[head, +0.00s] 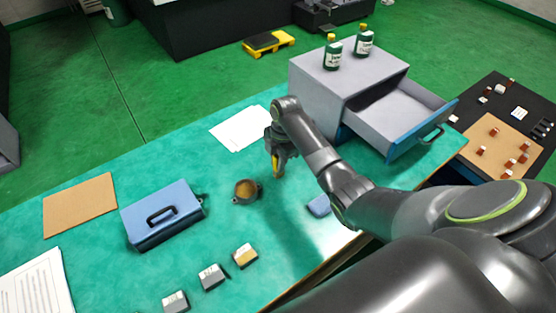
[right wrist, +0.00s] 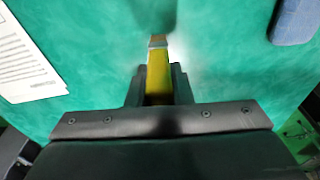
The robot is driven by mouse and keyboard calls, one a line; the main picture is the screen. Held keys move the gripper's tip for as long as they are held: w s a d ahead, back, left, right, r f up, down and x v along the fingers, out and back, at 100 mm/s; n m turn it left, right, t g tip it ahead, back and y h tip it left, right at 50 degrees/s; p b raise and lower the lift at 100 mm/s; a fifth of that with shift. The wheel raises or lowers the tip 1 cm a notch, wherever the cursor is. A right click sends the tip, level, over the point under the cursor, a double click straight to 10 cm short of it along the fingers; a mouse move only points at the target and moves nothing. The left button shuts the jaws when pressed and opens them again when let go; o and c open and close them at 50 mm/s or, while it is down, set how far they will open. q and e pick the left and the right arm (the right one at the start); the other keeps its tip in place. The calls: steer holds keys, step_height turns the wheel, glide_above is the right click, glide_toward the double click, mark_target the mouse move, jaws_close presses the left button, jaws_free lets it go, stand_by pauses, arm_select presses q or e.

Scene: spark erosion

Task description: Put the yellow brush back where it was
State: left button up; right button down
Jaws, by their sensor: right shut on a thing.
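The yellow brush (right wrist: 157,75) is in my right gripper (right wrist: 158,88), between its two dark fingers in the right wrist view. Its tip points away from the gripper, towards the green tabletop. In the head view my right gripper (head: 279,160) hangs over the table, to the right of a small brown round pot (head: 246,191), and the yellow of the brush (head: 275,172) shows below it. I cannot tell whether the brush tip touches the table. My left gripper is not in view.
A grey cabinet (head: 315,88) with an open drawer (head: 400,115) and two green bottles stands behind my right arm. A blue box (head: 160,215), a brown board (head: 80,204), white papers (head: 238,128) and several small grey blocks (head: 212,277) lie on the green table (head: 120,277). A blue block (head: 319,206) lies near my arm.

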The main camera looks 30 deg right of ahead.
steer(key=shift+f, duration=0.15)
steer(key=c, duration=1.3)
jaws_free()
steer(key=r, duration=0.2)
steer(key=r+b, duration=0.1)
steer(key=r, duration=0.2)
steer(key=d+r, duration=0.1)
steer(key=r, duration=0.1)
steer(key=shift+w+r, duration=0.15)
steer(key=shift+r, duration=0.05)
step_height(320, 180, up, 4)
steer(key=shift+d+f+p, duration=0.15)
steer(key=shift+p, duration=0.35)
steer(key=shift+d+r+p, duration=0.1)
steer(key=shift+r+p, duration=0.55)
steer(key=shift+f, duration=0.1)
